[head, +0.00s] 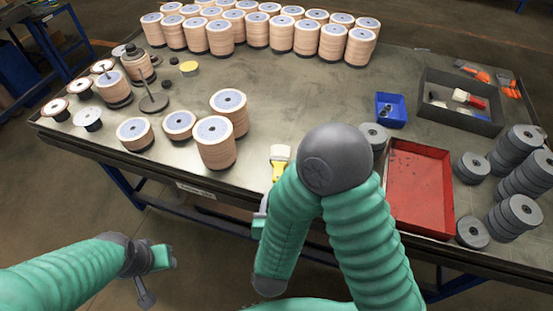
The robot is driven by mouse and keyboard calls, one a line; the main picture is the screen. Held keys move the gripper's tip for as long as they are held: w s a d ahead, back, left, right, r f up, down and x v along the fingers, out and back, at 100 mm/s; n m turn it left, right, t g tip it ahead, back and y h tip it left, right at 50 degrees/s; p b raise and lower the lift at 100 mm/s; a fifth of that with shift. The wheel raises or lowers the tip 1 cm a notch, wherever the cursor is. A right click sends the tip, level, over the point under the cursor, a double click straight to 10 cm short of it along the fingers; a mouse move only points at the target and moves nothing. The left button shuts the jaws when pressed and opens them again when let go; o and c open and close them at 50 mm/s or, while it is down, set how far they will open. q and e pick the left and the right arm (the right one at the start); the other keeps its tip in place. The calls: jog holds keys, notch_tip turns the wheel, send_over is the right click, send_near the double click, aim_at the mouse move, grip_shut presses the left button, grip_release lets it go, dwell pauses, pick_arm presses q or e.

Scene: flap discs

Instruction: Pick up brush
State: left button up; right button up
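A brush with a yellow handle and pale bristles (279,156) lies near the front edge of the table, its lower part hidden by my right arm. My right gripper (261,216) shows only in part, just below and left of this brush, mostly hidden behind my own arm; whether it is open cannot be seen. A second brush with a red handle (476,102) and pale bristles lies in the dark grey tray (434,112) at the right. My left gripper (158,266) is in front of the table at lower left, away from both brushes; its finger opening is unclear.
Stacks of flap discs (277,33) line the back, with more stacks (215,143) at left and middle. A red tray (421,180), a small blue bin (391,110) and grey disc stacks (514,215) fill the right. The table's centre (300,90) is clear.

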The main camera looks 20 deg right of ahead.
send_near(279, 171)
jog(key=shift+w+d+f+p, duration=0.1)
jog(key=shift+d+f+p, duration=0.2)
jog(key=shift+d+f, duration=0.25)
jog(key=w, duration=0.3)
jog(key=w+a+f, duration=0.1)
jog(key=shift+w+f, duration=0.1)
jog(key=shift+w, duration=0.25)
jog(key=w+d, duration=0.1)
jog(key=w+d+f, duration=0.1)
jog(key=w+d, duration=0.1)
jog(key=shift+w+f, duration=0.1)
jog(key=shift+f, duration=0.15)
jog(key=shift+w+d+f, duration=0.1)
jog(key=shift+d, duration=0.2)
jog(key=shift+a, duration=0.5)
jog(key=c, duration=0.4)
jog(key=shift+a+r, duration=0.25)
jog(key=shift+a, duration=0.15)
jog(key=c, duration=0.5)
jog(key=shift+c, duration=0.9)
jog(key=shift+d+f, duration=0.1)
jog(key=shift+d, duration=0.15)
grip_shut()
jog(key=shift+d, duration=0.35)
pick_arm(q)
jog(key=shift+w+a+r, duration=0.1)
jog(key=shift+a+r, duration=0.1)
jog(key=shift+a, duration=0.05)
